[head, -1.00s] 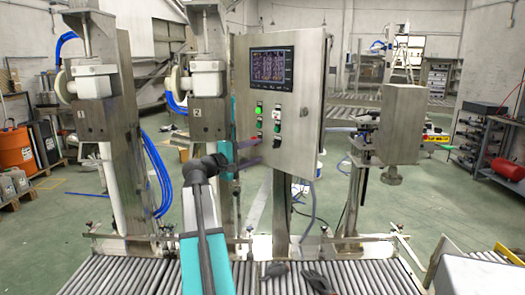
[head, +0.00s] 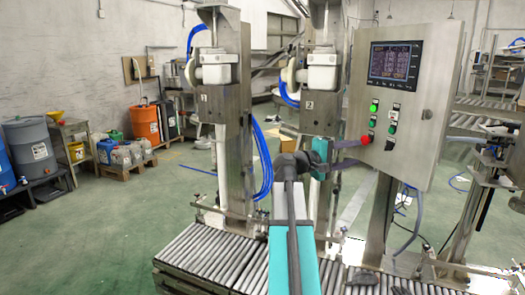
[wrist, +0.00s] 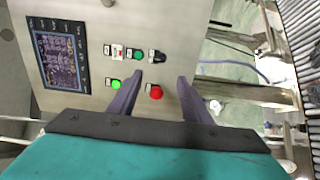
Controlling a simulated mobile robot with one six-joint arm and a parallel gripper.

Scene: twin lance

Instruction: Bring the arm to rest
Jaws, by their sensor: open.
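My gripper (head: 352,152) is open, its two purple fingers pointing at the front of the grey control cabinet (head: 428,110). In the wrist view the gripper (wrist: 158,78) shows its fingers apart, with the red button (wrist: 155,92) of the cabinet seen between them. I cannot tell whether the fingers touch the cabinet. Nothing is held. The green button (wrist: 116,84) is lit, left of the red one. My arm reaches forward over the rollers from the bottom of the head view.
A roller conveyor (head: 205,256) runs along the front. Two filling columns, numbered 1 (head: 222,140) and 2 (head: 322,110), stand left of the cabinet with blue hoses. Drums and jugs, including an orange drum (head: 145,123), stand at the left wall. The green floor (head: 110,230) is clear at left.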

